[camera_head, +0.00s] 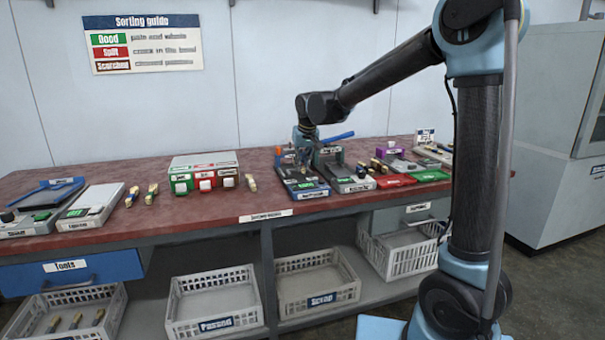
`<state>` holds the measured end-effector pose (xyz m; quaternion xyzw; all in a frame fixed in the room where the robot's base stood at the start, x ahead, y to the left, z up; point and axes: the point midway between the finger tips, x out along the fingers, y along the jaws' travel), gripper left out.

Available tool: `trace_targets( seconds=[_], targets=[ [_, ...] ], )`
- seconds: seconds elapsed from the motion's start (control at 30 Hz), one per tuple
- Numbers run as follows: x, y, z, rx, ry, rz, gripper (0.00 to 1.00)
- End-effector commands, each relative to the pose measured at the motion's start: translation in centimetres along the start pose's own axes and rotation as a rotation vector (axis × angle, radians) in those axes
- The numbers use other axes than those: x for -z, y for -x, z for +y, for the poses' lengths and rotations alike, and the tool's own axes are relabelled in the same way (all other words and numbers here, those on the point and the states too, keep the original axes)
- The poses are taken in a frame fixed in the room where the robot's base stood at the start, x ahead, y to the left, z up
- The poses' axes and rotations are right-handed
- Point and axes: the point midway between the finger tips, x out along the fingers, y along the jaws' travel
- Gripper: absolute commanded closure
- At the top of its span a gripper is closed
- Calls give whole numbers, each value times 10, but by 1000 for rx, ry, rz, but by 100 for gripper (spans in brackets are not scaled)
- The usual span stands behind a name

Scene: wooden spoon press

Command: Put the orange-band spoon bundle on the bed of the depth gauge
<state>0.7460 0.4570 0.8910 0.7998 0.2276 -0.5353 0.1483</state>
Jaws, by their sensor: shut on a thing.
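My gripper (304,155) is at the middle of the bench, low over two dark devices with green displays. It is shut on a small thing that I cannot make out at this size. The left device (303,186) and the right device (352,183) stand side by side; their labels are too small to read, so I cannot tell which is the depth gauge. A blue lever (338,137) rises by the right one. Small spoon bundles lie on the bench, one left (132,195), one beside it (152,190), one near the middle (250,182). Their band colours are unclear.
A box with green, red and dark-red fronts (203,163) stands left of my gripper. A scale-like device (92,205) is at far left. Red (395,181) and green (430,176) pads lie to the right. White baskets (213,302) sit below. The bench's front strip is mostly clear.

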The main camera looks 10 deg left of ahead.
Motion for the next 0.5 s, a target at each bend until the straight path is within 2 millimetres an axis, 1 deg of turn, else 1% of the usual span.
trace_targets(
  seconds=[0.1,0.23,0.3,0.5],
  targets=[
    [-6,-15,0,0,0,0,100],
    [-12,-29,0,0,0,0,100],
    [-13,-32,0,0,0,0,100],
    [-13,-32,0,0,1,0,100]
  ],
)
